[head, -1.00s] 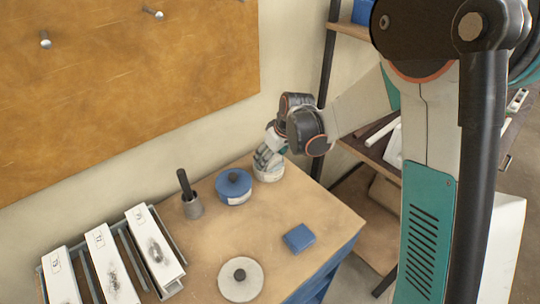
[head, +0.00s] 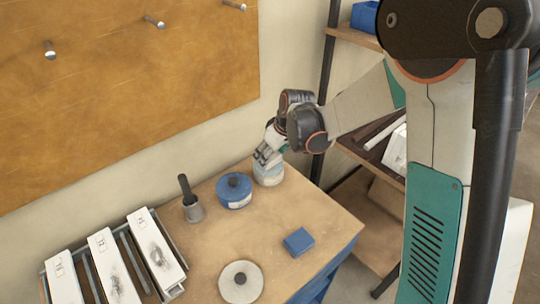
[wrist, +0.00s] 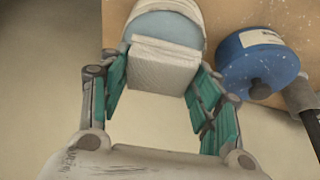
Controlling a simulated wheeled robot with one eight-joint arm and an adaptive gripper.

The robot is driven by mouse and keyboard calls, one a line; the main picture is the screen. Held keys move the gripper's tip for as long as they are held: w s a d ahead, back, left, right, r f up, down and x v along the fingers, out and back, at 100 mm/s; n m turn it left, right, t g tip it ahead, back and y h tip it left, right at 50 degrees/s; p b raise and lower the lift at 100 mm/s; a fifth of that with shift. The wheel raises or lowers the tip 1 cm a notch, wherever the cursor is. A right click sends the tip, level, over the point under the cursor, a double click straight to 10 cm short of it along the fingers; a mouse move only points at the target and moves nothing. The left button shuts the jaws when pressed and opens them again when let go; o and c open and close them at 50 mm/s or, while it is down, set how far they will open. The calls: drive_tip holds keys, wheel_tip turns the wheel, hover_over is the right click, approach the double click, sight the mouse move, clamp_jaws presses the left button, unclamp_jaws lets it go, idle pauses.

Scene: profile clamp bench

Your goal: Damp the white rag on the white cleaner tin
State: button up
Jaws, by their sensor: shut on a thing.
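The white rag (wrist: 163,66) is a folded pad between the fingertips in the wrist view. My gripper (head: 264,156) is shut on it, with its teal-padded fingers (wrist: 165,72) at either side. The white cleaner tin (head: 268,175) stands at the back right of the bench, with a pale blue top. In the wrist view, the tin (wrist: 163,27) lies just beyond the rag, and the rag overlaps its near edge. I cannot tell whether rag and tin touch. In the head view, my gripper is at the tin's upper left and hides the rag.
A white disc (head: 241,287) with a dark knob and a blue block (head: 299,242) lie in front. Smudged white panels (head: 154,250) stand at left.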

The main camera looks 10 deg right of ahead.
drive_tip(key=shift+r+p, duration=1.25)
drive_tip(key=shift+r, duration=0.95)
